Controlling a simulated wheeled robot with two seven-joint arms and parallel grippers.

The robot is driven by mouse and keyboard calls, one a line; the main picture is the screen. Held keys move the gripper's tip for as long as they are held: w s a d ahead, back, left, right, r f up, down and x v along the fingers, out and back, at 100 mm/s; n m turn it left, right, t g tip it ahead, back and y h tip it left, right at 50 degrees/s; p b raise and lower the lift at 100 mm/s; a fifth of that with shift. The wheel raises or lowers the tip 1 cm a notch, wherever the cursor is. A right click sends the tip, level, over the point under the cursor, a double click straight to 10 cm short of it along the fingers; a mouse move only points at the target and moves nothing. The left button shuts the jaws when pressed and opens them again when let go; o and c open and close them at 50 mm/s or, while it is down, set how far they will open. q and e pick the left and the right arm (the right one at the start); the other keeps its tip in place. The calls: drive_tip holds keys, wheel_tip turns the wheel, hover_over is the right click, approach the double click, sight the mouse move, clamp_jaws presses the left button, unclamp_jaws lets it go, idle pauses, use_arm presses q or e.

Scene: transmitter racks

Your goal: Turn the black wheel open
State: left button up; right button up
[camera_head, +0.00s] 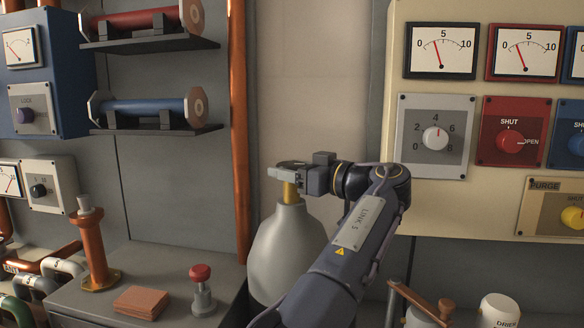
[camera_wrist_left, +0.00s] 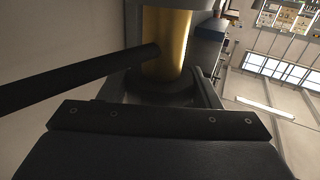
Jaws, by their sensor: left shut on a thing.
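A pale grey cylinder (camera_head: 283,255) with a brass neck (camera_head: 290,192) stands in the middle of the head view. The black wheel (camera_head: 292,163) shows only as a thin dark piece on top of the neck, mostly hidden by my gripper. My left gripper (camera_head: 284,172) is at the top of the neck, shut on the black wheel. In the left wrist view the brass neck (camera_wrist_left: 165,45) is close up, with a black bar (camera_wrist_left: 80,78) reaching toward it from the left. How far the wheel is turned cannot be told. My right gripper is not in view.
A cream panel (camera_head: 408,215) with dials and knobs stands close on the right. A copper pipe (camera_head: 238,120) runs upright left of the cylinder. A grey bench (camera_head: 160,310) holds a red-topped knob (camera_head: 201,273) and brown blocks (camera_head: 141,301).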

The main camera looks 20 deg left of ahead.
use_arm(q)
drive_tip(key=o, duration=1)
drive_tip(key=shift+a, duration=0.1)
drive_tip(key=v, duration=0.7)
drive_tip(key=shift+d+p, duration=0.35)
drive_tip(key=shift+d, duration=0.05)
